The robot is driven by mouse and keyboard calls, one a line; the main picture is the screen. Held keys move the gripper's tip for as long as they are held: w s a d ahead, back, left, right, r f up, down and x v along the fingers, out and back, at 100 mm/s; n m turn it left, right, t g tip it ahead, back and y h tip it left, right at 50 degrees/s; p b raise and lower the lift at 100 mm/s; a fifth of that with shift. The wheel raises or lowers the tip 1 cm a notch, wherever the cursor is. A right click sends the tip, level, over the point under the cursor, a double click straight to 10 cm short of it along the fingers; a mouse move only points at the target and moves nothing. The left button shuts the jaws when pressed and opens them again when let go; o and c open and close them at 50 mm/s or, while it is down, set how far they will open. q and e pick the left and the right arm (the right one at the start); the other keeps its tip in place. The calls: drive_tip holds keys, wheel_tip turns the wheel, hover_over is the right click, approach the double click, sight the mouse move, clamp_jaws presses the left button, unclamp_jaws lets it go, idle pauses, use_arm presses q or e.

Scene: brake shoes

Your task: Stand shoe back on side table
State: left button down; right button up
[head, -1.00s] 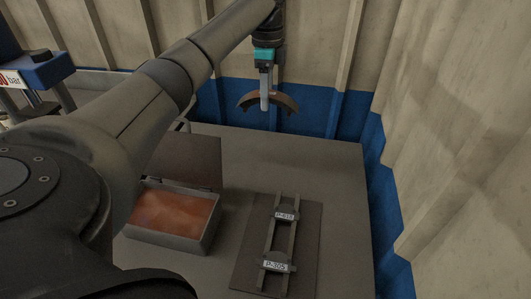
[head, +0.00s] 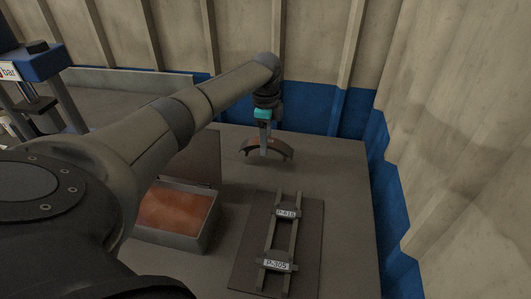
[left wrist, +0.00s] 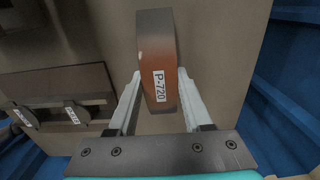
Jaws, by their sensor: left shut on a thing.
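The brake shoe (head: 280,144) is a curved brown-and-dark arc held by my left gripper (head: 264,150) at the back of the side table (head: 335,190). In the left wrist view the shoe (left wrist: 158,50) shows a label reading P-720, and the gripper (left wrist: 160,88) is shut with a finger on each side of it. The shoe's arch faces up and its ends point down. It is low over the table; I cannot tell whether its ends touch the top. My right gripper is not in view.
A dark board (head: 308,245) with two rails and labelled pieces lies at the table's front. An open box (head: 205,236) with orange-brown contents stands left of it. Blue-and-beige walls (head: 430,120) border the back and right. Table around the shoe is clear.

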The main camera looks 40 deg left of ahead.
use_arm(q)
drive_tip(key=shift+f+b, duration=0.35)
drive_tip(key=shift+f, duration=1.55)
drive_tip(key=shift+c, duration=1.6)
unclamp_jaws()
drive_tip(key=shift+f, duration=0.15)
wheel_tip(320, 180, up, 12)
drive_tip(key=shift+r+p, duration=0.15)
drive_tip(key=shift+p, duration=1.05)
